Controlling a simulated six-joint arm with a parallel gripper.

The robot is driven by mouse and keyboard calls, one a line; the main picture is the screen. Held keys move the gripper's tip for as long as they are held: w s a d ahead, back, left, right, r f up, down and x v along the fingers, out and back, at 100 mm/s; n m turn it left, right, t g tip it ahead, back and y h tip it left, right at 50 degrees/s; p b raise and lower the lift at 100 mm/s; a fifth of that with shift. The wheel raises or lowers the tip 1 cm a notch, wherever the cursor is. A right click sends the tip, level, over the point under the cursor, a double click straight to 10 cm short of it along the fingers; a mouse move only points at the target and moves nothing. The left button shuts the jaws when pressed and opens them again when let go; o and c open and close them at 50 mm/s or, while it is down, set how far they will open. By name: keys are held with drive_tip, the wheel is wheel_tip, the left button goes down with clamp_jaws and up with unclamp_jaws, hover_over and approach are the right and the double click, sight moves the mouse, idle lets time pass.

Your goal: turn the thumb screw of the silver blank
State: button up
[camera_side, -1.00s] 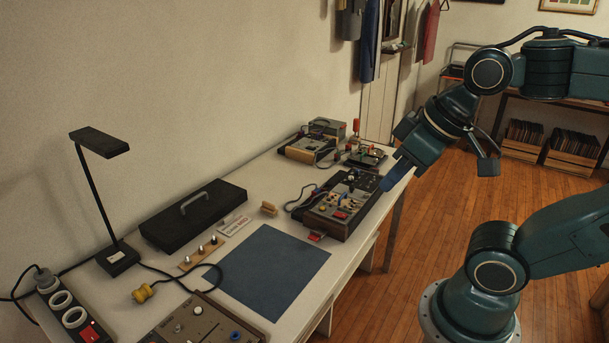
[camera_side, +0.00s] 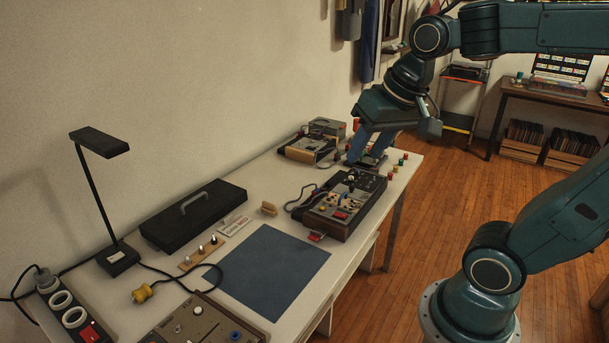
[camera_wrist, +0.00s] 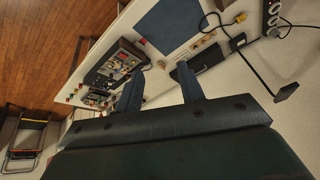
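I cannot single out the silver blank or its thumb screw at this size. Dark synth cases stand along the bench: a larger one with knobs and a red part (camera_side: 345,207) in the middle, also in the wrist view (camera_wrist: 118,64), and a small one (camera_side: 375,163) at the far end, partly hidden behind my gripper's fingers. My gripper (camera_side: 368,153) is above the far end of the bench, pointing down near the small case. In the wrist view my gripper (camera_wrist: 159,71) has its two blue fingers wide apart with nothing between them.
A blue mat (camera_side: 272,268) lies bare on the white bench. A black case with a handle (camera_side: 193,214), a desk lamp (camera_side: 98,145), a power strip (camera_side: 75,313) and a wooden strip with small knobs (camera_side: 202,253) stand around it. Small coloured pieces (camera_side: 400,163) sit near the far edge.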

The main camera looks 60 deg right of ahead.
drive_tip(key=w+d+m+g, duration=0.1)
drive_tip(key=w+d+m, duration=0.6)
drive_tip(key=w, duration=0.1)
drive_tip(key=m+g, duration=0.4)
drive_tip(key=m, duration=1.6)
hover_over(367, 193)
wheel_tip(367, 193, down, 20)
drive_tip(key=shift+d+f+m+y, duration=0.15)
drive_tip(key=shift+m+y, duration=0.15)
drive_tip(key=shift+f, duration=0.15)
wheel_tip(367, 193, down, 14)
drive_tip(key=shift+r, duration=0.25)
clamp_jaws()
